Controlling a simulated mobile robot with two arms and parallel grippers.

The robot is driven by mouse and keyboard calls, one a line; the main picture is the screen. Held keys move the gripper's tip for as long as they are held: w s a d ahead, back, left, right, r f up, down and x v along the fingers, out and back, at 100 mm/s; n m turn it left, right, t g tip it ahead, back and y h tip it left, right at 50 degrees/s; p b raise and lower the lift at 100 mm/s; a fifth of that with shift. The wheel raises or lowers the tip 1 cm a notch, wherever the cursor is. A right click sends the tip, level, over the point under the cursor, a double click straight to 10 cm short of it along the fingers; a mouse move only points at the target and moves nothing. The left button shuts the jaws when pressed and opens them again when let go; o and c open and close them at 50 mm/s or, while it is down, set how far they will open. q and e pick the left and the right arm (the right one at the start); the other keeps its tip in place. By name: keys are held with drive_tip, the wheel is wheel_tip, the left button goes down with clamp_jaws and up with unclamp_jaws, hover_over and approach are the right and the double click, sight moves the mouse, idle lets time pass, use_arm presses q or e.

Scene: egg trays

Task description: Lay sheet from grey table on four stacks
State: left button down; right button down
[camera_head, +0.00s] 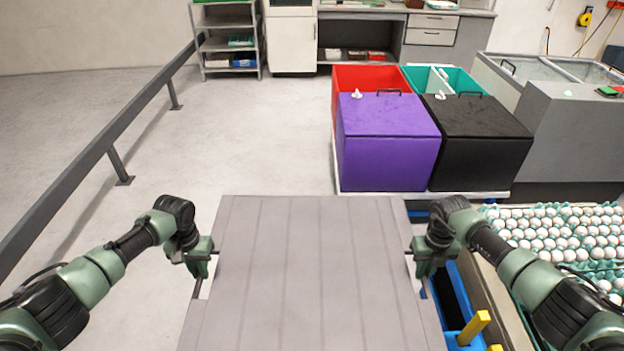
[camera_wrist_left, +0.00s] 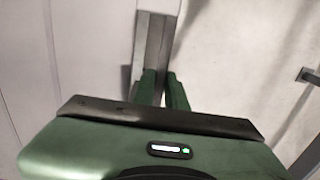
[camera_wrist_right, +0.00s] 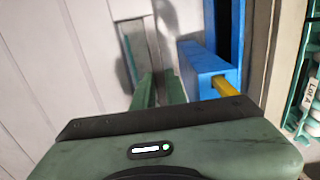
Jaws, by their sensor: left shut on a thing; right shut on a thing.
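A large pale grey sheet (camera_head: 307,270) with lengthwise lines fills the lower middle of the head view. My left gripper (camera_head: 208,256) is shut on its left edge, and my right gripper (camera_head: 411,256) is shut on its right edge. In the left wrist view the sheet (camera_wrist_left: 85,60) lies left of the fingers (camera_wrist_left: 160,90); in the right wrist view it (camera_wrist_right: 70,60) also lies left of the fingers (camera_wrist_right: 158,90). Egg trays (camera_head: 560,238) full of white eggs stand at the right; their lower parts and how many stacks there are I cannot tell. The grey table is not clearly visible.
A blue frame (camera_head: 458,296) with a yellow bar (camera_head: 474,327) stands between the sheet and the eggs. Purple (camera_head: 388,145) and black (camera_head: 475,140) lidded boxes stand ahead, with red and green ones behind. A grey rail (camera_head: 100,150) runs along the left. The floor between is clear.

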use_arm(q)
drive_tip(key=shift+r, duration=0.1)
use_arm(e)
drive_tip(key=shift+r, duration=0.1)
